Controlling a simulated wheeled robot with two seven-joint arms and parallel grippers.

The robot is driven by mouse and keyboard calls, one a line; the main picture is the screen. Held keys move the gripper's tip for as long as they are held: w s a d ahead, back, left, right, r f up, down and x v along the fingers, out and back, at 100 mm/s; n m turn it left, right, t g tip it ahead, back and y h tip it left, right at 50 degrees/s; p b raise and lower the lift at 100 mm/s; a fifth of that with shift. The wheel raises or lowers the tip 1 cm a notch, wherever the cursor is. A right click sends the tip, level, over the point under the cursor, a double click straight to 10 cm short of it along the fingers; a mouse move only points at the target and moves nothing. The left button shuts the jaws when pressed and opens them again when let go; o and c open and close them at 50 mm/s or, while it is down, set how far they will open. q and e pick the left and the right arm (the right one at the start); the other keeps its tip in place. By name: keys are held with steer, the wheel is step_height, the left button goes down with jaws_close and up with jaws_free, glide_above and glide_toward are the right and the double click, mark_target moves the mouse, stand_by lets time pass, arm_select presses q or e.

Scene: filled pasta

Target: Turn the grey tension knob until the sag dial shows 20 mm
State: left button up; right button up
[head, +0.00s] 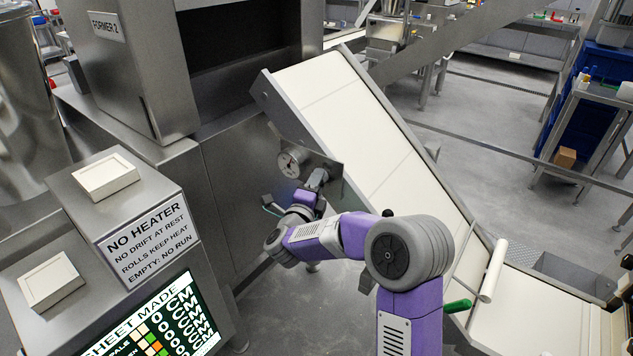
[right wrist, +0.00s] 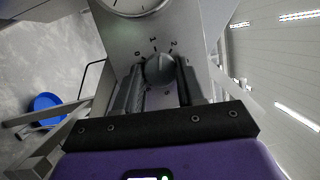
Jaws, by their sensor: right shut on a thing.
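The sag dial (head: 290,163) is a round white-faced gauge on a metal plate at the side of the white conveyor. Its reading is too small to make out in the head view. In the right wrist view only the lower part of the dial (right wrist: 134,4) shows at the top edge. The grey tension knob (right wrist: 159,68) sits below it, with dark marks on the plate around it. My right gripper (head: 317,180) is at this plate, its fingers (right wrist: 158,84) shut on the knob's two sides. In the head view the gripper hides the knob. My left gripper is out of view.
The inclined conveyor (head: 365,130) rises behind my right arm. The grey former cabinet (head: 235,190) stands left of the plate. A control panel with a screen (head: 160,325) and a "NO HEATER" sign (head: 146,232) is at lower left. Open floor lies right of the conveyor.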

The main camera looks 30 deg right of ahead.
steer(key=shift+r+n+y+p, duration=0.2)
steer(key=shift+n+y+p, duration=0.2)
steer(key=shift+n+p, duration=0.8)
steer(key=shift+n, duration=0.4)
steer(key=o, duration=1)
steer(key=shift+o, duration=0.2)
steer(key=v, duration=0.7)
steer(key=shift+s+a, duration=0.2)
steer(key=shift+a, duration=0.05)
